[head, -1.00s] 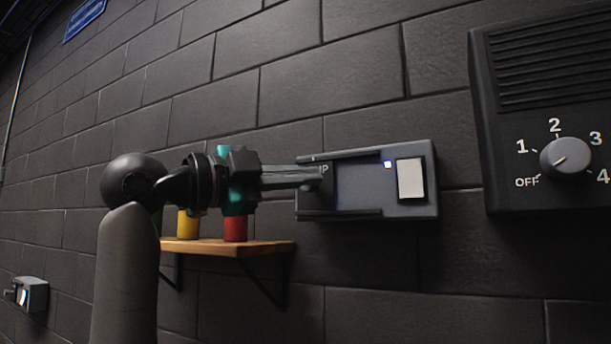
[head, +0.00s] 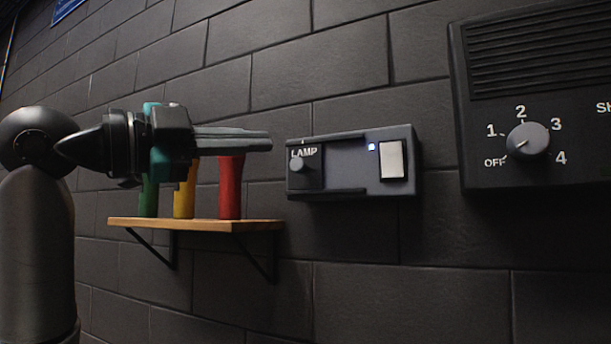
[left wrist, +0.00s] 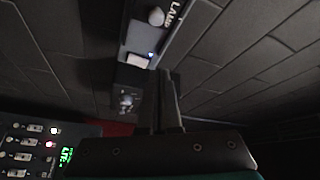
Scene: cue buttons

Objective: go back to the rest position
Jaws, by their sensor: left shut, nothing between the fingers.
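My left gripper (head: 268,140) is shut and empty in the head view, its fingers pointing right. It is in front of the shelf and just left of the grey lamp box (head: 345,182), apart from it. The lamp box has a round dark knob on the left, a lit bluish-white light and a white rocker on the right. In the left wrist view my left gripper (left wrist: 168,128) shows at the middle, and the lamp box (left wrist: 160,45) lies beyond it at the top. My right gripper is not in view.
A wooden shelf (head: 245,226) holds a red cup (head: 230,190), a yellow cup (head: 184,198) and a green one (head: 148,197). A dark heater-like box with a numbered dial (head: 527,141) hangs at the right. A panel (left wrist: 40,150) with lit lights and a green display is in the left wrist view.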

